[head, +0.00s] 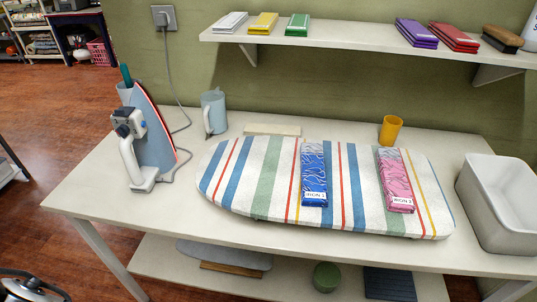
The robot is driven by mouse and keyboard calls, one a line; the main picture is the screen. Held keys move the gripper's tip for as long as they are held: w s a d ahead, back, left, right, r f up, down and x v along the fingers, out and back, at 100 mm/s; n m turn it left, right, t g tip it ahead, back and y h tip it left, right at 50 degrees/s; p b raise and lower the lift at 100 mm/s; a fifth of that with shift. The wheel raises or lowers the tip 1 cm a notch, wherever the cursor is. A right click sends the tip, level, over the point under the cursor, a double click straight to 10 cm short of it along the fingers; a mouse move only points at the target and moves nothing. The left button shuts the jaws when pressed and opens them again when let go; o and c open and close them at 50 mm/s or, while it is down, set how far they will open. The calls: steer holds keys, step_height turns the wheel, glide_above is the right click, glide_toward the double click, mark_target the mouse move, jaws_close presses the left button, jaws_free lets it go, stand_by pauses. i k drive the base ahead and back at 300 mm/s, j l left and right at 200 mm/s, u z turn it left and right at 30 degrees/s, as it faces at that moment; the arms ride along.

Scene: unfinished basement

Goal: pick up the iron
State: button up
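The iron (154,135) stands upright on its heel near the left end of the white table, in the head view. It has a light blue-grey body with a red edge, a white handle on its left side and dark controls near the top. A grey cord runs from its base up to a wall socket (164,18). The iron stands left of the striped ironing board (269,180) and apart from it. My gripper is not in view.
Folded blue cloth (314,176) and pink cloth (395,182) lie on the board. A light blue jug (213,112) and a cup with a green-handled tool (125,92) stand near the iron. A yellow cup (390,129) and white bin (497,204) are further right. A shelf (340,41) hangs above.

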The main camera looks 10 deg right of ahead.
mark_target(154, 149)
steer(key=i+j+z, duration=0.15)
steer(key=j, duration=0.4)
steer(key=i+j+z, duration=0.15)
steer(key=j, duration=0.45)
steer(key=j+z, duration=0.15)
steer(key=j, duration=0.4)
